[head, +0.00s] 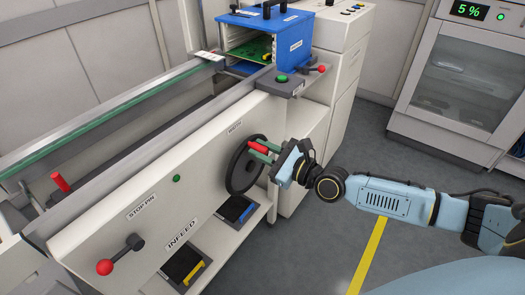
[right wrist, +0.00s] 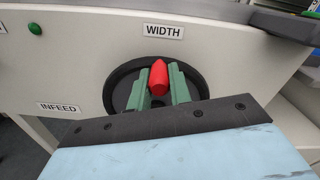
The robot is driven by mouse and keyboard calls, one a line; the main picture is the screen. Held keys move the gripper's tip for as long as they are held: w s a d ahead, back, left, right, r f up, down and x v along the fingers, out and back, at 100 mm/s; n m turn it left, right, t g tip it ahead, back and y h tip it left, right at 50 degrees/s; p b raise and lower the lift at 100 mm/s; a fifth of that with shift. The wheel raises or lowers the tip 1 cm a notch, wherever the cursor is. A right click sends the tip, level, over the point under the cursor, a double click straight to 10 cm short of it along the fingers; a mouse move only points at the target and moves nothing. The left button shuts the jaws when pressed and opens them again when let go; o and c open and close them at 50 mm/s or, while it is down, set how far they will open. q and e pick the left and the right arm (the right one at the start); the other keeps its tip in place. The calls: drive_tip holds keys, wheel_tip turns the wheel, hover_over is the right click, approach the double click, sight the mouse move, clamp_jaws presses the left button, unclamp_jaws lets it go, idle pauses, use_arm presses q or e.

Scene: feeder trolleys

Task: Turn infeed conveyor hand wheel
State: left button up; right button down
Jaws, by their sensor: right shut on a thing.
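The infeed conveyor (head: 110,232) has a black hand wheel (head: 234,178) on its front panel, under the "WIDTH" label (right wrist: 163,31). The wheel has a red handle (head: 257,148) sticking out from it. My right gripper (head: 262,149) comes in from the right and its green fingers are shut on the red handle. In the right wrist view the red handle (right wrist: 158,77) sits between the two green fingers, near the upper middle of the wheel (right wrist: 122,88). The fingers and gripper body hide the wheel's lower part there. My left gripper is not in view.
A red-knobbed lever (head: 105,266) sits by the "STOP PIN" label and a red handle (head: 60,181) stands on the rail. A blue magazine (head: 262,30) with a green board stands behind. A second red-knobbed lever (head: 318,69) is above the wheel. Grey floor (head: 330,220) is clear at right.

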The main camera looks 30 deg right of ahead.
drive_tip(key=shift+r, duration=0.1)
drive_tip(key=c, duration=1.3)
unclamp_jaws()
drive_tip(key=shift+w, duration=0.1)
drive_tip(key=shift+d, duration=0.1)
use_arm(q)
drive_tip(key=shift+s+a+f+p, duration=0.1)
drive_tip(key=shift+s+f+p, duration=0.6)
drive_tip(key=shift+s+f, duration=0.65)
use_arm(e)
drive_tip(key=v, duration=1.3)
drive_tip(key=shift+s, duration=0.2)
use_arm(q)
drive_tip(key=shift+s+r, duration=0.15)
